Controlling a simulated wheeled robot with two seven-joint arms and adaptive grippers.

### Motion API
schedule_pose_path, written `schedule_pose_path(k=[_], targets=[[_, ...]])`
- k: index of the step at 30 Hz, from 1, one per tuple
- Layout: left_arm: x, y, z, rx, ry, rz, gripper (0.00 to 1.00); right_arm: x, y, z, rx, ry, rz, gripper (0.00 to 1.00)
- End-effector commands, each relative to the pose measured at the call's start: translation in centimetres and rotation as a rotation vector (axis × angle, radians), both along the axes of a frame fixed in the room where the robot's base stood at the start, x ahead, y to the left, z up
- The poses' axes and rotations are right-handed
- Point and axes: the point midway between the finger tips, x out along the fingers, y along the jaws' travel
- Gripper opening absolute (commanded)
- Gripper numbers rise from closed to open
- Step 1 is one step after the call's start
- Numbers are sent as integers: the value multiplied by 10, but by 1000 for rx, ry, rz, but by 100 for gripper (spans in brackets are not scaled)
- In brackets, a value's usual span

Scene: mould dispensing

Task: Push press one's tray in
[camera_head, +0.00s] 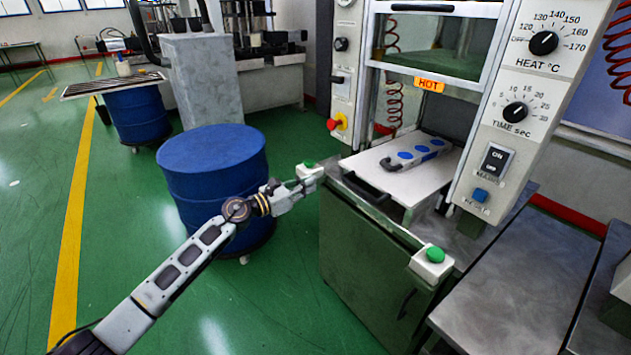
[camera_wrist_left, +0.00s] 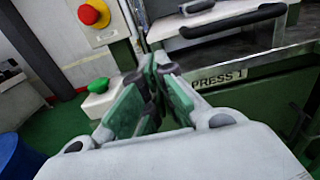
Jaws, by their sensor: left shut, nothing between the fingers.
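Press one's tray (camera_head: 398,178) is a light plate with a dark front handle (camera_head: 366,188), sticking out toward the front of the press. A grey mould with blue discs (camera_head: 414,154) lies on it. The tray's front and handle (camera_wrist_left: 233,20) also show at the top of the left wrist view, above the "PRESS 1" label (camera_wrist_left: 217,79). My left gripper (camera_head: 309,172) is shut and empty, left of the handle and apart from it in the head view. Its green-padded fingers (camera_wrist_left: 158,85) meet in the left wrist view. My right gripper is not in view.
Green buttons on white boxes stand at the press's front left (camera_wrist_left: 98,86) and front right (camera_head: 433,256). A red stop knob (camera_head: 334,124) is on the left post. A blue drum (camera_head: 212,175) stands behind my left arm. A metal table (camera_head: 515,270) is at right.

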Motion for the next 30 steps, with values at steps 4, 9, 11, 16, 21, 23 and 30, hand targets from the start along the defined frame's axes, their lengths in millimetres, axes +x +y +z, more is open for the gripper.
schedule_pose_path(k=[4,9,11,16,21,23,30], targets=[[-8,13,0,-1,1,1,0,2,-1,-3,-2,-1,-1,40],[-13,20,0,0,0,0,0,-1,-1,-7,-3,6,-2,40],[-15,22,0,0,0,0,0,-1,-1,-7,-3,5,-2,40],[-15,23,0,-1,-1,0,0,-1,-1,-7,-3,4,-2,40],[-15,23,1,-1,-1,0,0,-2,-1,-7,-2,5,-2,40],[-15,23,1,-1,0,0,0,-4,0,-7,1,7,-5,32],[-16,24,4,-88,53,34,0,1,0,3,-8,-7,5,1]])
